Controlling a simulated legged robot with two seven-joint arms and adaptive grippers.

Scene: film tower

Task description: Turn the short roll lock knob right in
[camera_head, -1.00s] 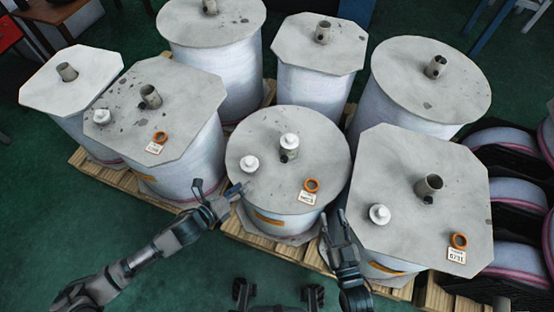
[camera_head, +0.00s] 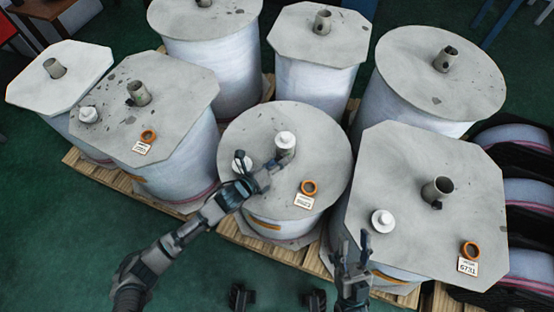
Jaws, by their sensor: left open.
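The short roll (camera_head: 318,135) stands front centre with a round grey top. Its core (camera_head: 286,153) has a white cap (camera_head: 285,139) on it. My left gripper (camera_head: 264,167) is open over this top, one finger close to the core's lower side. The lock knob there is hidden or too small to make out; I cannot tell whether the finger touches it. The other finger overlaps a second white cap (camera_head: 241,158) on the disc. My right gripper (camera_head: 351,246) is open and empty in front of the right front roll, away from the short roll.
An orange ring (camera_head: 309,187) and a label (camera_head: 303,202) lie on the short roll's top. The right front roll (camera_head: 410,160) and left front roll (camera_head: 182,90) flank it closely, with taller rolls behind. The wooden pallet (camera_head: 265,252) edges the front; green floor lies left.

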